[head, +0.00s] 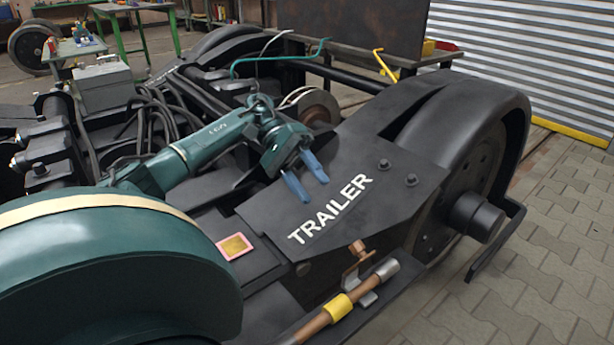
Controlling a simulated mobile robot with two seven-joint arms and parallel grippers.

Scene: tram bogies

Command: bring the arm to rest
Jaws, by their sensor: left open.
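My left arm comes in from the left, and its teal links reach over the black bogie (400,150). My left gripper (308,184) has two blue fingers spread apart, with nothing seen between them. It hangs over the dark plate marked TRAILER (330,211), beside the lettering. I cannot tell whether the fingertips touch the plate. My right gripper does not show.
A copper-coloured pipe with a yellow band (338,307) runs along the near edge. A pink-edged yellow square (235,246) lies left of the plate. A wheel with a hub (478,216) stands at right. Cables (155,110) crowd the far left. Paving at right is clear.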

